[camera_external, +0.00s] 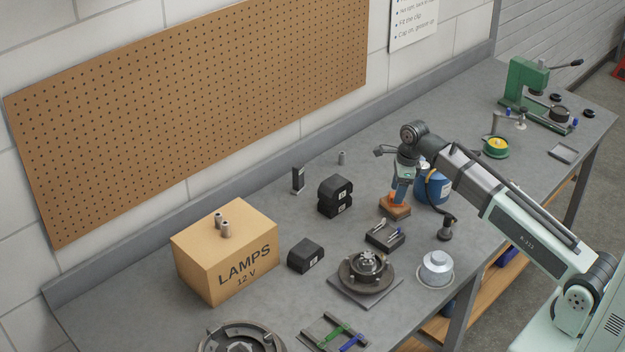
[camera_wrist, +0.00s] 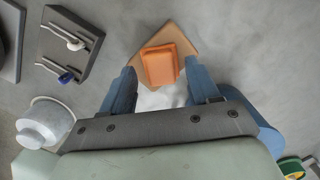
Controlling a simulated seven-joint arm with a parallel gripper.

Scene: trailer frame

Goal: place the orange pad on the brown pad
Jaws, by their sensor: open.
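The orange pad (camera_external: 399,198) appears to rest on the brown pad (camera_external: 394,211) on the grey bench. In the wrist view the orange pad (camera_wrist: 158,65) lies over the brown pad (camera_wrist: 181,33), turned relative to it, and brown shows beyond its far and side edges. My gripper (camera_external: 402,190) is just over the pads, pointing down. In the wrist view my gripper (camera_wrist: 161,74) is open, one blue finger on each side of the orange pad, with gaps between. Whether the fingertips touch the brown pad cannot be told.
A blue canister (camera_external: 433,187) stands close on the right of the pads. A grey lidded pot (camera_external: 437,268) and a round hub (camera_external: 366,268) stand nearer the front edge.

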